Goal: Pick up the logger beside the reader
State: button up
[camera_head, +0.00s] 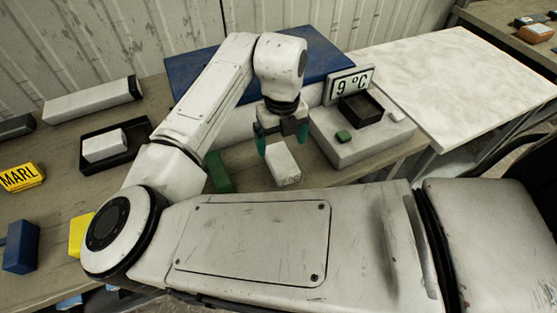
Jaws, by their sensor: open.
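The reader (358,151) is a pale box with a dark square recess on top and a sign reading "9 °C" (349,85) at its back. A small white block (283,169) on the bench, just left of the reader, looks like the logger. My gripper (282,143) points down over this block, its teal fingers apart. The block's upper end shows between or just below the fingertips; I cannot tell its height relative to them. No grip on it shows.
A dark green block (218,173) lies left of the white one, partly behind my arm. A black tray (93,165) holds another white block (104,146). A yellow "MARL" block (20,177) and a blue block (21,246) are far left. A pale marbled table (460,85) is at right.

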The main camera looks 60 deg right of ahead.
aim_at(281, 159)
jog(key=shift+s+a+f+p, duration=0.1)
jog(key=shift+f+p, duration=0.5)
jog(key=shift+f, duration=2.65)
jog(key=c, duration=1.2)
